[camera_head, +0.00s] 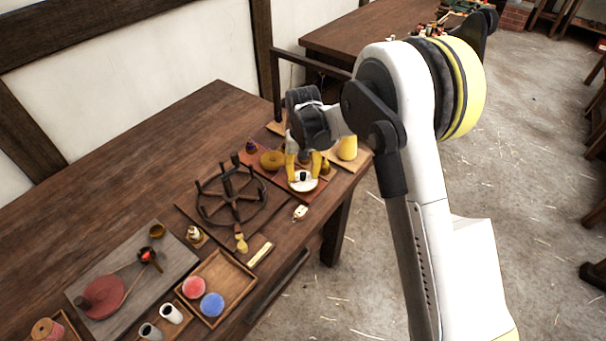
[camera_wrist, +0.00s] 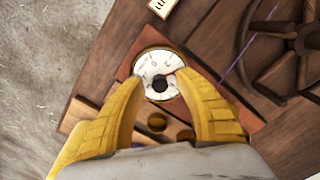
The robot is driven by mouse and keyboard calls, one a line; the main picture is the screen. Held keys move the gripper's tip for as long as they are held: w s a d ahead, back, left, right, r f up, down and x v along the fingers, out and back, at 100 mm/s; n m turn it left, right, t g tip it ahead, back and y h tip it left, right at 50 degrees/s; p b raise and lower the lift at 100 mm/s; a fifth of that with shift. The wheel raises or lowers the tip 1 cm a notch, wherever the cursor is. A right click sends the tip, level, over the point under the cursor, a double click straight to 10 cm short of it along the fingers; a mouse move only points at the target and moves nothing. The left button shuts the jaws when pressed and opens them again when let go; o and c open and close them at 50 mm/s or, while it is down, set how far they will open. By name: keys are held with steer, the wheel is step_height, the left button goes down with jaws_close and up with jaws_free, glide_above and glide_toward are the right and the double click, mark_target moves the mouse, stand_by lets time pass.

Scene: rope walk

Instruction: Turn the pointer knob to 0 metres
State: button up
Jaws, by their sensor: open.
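The pointer knob is a small black knob (camera_wrist: 160,84) at the middle of a round white dial (camera_wrist: 147,66) with dark figures, among them 0 and 2. Which figure its pointer faces is too small to tell. The dial (camera_head: 303,186) sits on a reddish-brown board (camera_head: 276,176) near the table's right edge. My gripper (camera_head: 304,170) is above the dial with yellow fingers pointing down. In the wrist view my gripper (camera_wrist: 157,77) is open, one finger either side of the knob. I cannot tell whether either finger touches it.
A dark spoked wheel (camera_head: 232,195) lies left of the board. A wooden tray (camera_head: 232,274) holds red and blue balls. The table's back left is clear.

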steer(key=shift+c, duration=0.4)
jaws_close()
steer(key=shift+n, duration=0.4)
steer(key=n, duration=0.3)
steer(key=shift+n, duration=0.3)
steer(key=n, duration=0.4)
steer(key=shift+n, duration=0.3)
steer(key=n, duration=0.4)
steer(key=shift+n+b, duration=0.3)
steer(key=shift+n, duration=1.8)
